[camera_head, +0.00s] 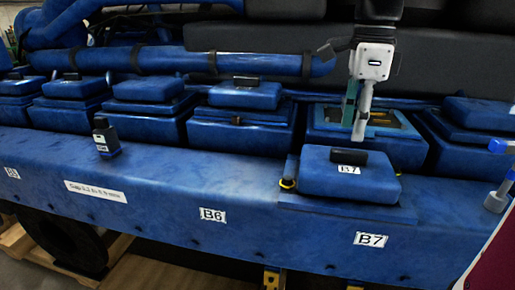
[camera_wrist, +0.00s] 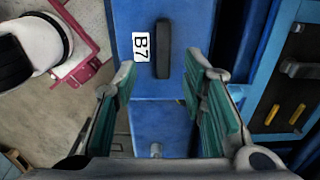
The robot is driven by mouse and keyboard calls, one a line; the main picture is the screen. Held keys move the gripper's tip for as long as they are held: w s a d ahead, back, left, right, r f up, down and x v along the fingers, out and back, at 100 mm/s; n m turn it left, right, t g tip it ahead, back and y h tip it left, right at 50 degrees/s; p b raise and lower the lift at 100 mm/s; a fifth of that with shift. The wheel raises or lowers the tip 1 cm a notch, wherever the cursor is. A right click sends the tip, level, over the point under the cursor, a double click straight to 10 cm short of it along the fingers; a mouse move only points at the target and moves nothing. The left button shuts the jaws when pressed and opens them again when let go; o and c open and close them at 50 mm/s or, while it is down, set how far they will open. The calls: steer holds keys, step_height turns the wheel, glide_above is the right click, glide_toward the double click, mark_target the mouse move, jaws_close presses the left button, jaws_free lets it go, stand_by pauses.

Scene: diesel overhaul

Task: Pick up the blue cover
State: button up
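The blue cover (camera_head: 335,187) has a black handle (camera_head: 360,157) and a white B7 label. It lies on the blue engine ledge, in front of an open blue box (camera_head: 395,145). In the wrist view the cover (camera_wrist: 185,80) is ahead, with its handle (camera_wrist: 163,48) upright in the picture. My gripper (camera_head: 360,128) hangs just above and behind the cover in the head view. In the wrist view my gripper (camera_wrist: 168,82) is open and empty, its green-padded fingers spread apart. The handle appears between and beyond the fingertips, not gripped.
Several other blue boxes with closed covers (camera_head: 245,95) stand in a row to the left. A small black bottle (camera_head: 106,137) stands on the ledge (camera_head: 160,170). A blue pipe (camera_head: 210,60) runs behind. A red frame (camera_wrist: 92,40) shows at left in the wrist view.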

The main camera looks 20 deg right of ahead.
mark_target(349, 151)
steer(key=shift+w+d+f+p, duration=0.1)
steer(key=shift+f+p, duration=0.05)
steer(key=shift+f, duration=1.3)
steer(key=shift+w+f+p, duration=0.1)
steer(key=shift+f+p, duration=0.05)
steer(key=shift+f, duration=1.25)
steer(key=shift+r, duration=0.1)
jaws_close()
